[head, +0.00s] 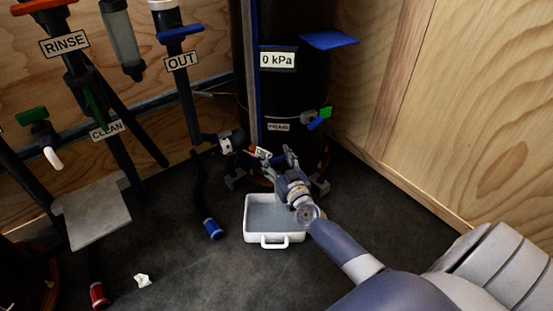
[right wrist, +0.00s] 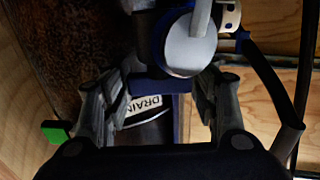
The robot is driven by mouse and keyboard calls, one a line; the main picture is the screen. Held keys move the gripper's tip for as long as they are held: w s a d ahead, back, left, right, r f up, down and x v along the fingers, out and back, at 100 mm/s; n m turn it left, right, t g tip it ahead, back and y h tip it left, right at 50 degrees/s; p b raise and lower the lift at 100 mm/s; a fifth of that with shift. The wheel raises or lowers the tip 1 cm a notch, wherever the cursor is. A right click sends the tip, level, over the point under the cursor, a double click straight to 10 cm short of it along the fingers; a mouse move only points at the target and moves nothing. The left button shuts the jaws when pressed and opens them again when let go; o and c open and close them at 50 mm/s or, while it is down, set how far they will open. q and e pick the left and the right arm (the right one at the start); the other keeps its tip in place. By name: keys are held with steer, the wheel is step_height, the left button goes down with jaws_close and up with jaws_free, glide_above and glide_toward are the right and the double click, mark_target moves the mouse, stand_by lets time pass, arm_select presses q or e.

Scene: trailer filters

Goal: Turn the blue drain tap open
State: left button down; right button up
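My right gripper (head: 276,158) is low in front of the tank, just below that label. Its fingers are apart. In the right wrist view, a blue part (right wrist: 160,86), apparently the drain tap's handle, lies between the spread fingers (right wrist: 160,105). I cannot tell whether either finger touches it. In the head view my gripper hides most of this tap. My left gripper is not in view.
A white tray (head: 273,238) with a handle sits on the floor below my right gripper. Another valve with a blue and green handle (head: 319,119) is to the right. A black hose with a blue end (head: 213,228) lies left of the tray. A wooden wall (head: 470,110) bounds the right.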

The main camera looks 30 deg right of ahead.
steer(key=c, duration=0.4)
steer(key=n+y+b, duration=0.2)
steer(key=y+b, duration=0.1)
steer(key=shift+f, duration=0.2)
steer(key=shift+r+n+y+b, duration=0.15)
steer(key=shift+n+y+b, duration=0.95)
steer(key=shift+y, duration=0.5)
steer(key=shift+r+n+y, duration=0.1)
steer(key=shift+n+y, duration=0.7)
steer(key=shift+y, duration=0.4)
steer(key=n+g+y, duration=0.2)
steer(key=y, duration=0.1)
steer(key=shift+n+y, duration=0.3)
steer(key=shift+y, duration=0.1)
steer(key=shift+a+n+g+y+b, duration=0.1)
steer(key=shift+n+g+y+b, duration=0.25)
steer(key=shift+n+g+y, duration=1.95)
steer(key=shift+y, duration=0.4)
